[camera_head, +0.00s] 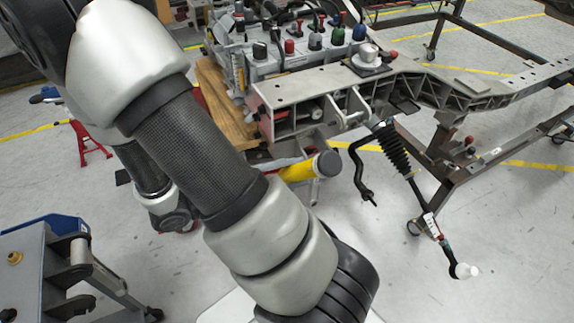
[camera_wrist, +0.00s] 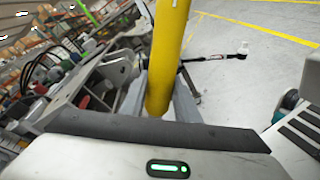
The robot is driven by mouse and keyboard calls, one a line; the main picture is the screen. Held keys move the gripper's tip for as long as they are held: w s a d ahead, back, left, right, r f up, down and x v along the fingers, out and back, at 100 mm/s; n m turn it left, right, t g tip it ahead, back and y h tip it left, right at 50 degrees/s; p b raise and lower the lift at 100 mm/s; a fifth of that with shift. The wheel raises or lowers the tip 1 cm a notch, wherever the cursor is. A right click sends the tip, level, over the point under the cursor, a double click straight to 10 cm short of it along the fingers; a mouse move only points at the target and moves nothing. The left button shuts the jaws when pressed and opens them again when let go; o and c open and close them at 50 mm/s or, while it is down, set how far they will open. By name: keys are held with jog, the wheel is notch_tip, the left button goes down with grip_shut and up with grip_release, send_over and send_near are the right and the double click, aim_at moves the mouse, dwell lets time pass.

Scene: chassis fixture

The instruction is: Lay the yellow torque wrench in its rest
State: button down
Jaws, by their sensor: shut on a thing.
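The yellow torque wrench (camera_head: 298,172) shows in the head view as a short yellow length with a dark round end, beside the front of the chassis fixture. The rest of it is hidden behind my arm. In the wrist view the yellow wrench (camera_wrist: 169,45) runs from the top edge down between the fingers. My gripper (camera_wrist: 160,98) is shut on it, with a grey finger on each side. My arm hides the gripper in the head view. I cannot make out the wrench's rest in either view.
The chassis frame (camera_head: 480,88) extends right from the fixture. A steering rod with a black bellows (camera_head: 391,150) hangs down at its front. A wooden block (camera_head: 222,105) lies left of the fixture. A grey cart (camera_head: 35,270) stands at lower left. Open floor lies at lower right.

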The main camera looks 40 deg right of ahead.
jog(key=s+d+f+m+t+y+p, duration=0.1)
jog(key=s+d+f+t+y+p, duration=0.2)
jog(key=d+f+y+p, duration=0.6)
jog(key=shift+s+f+t+y+p, duration=0.25)
jog(key=shift+s+t+y+p, duration=0.5)
jog(key=shift+y, duration=2.35)
jog(key=shift+w+a+g, duration=0.1)
jog(key=shift+w+g, duration=0.15)
jog(key=shift+g, duration=0.1)
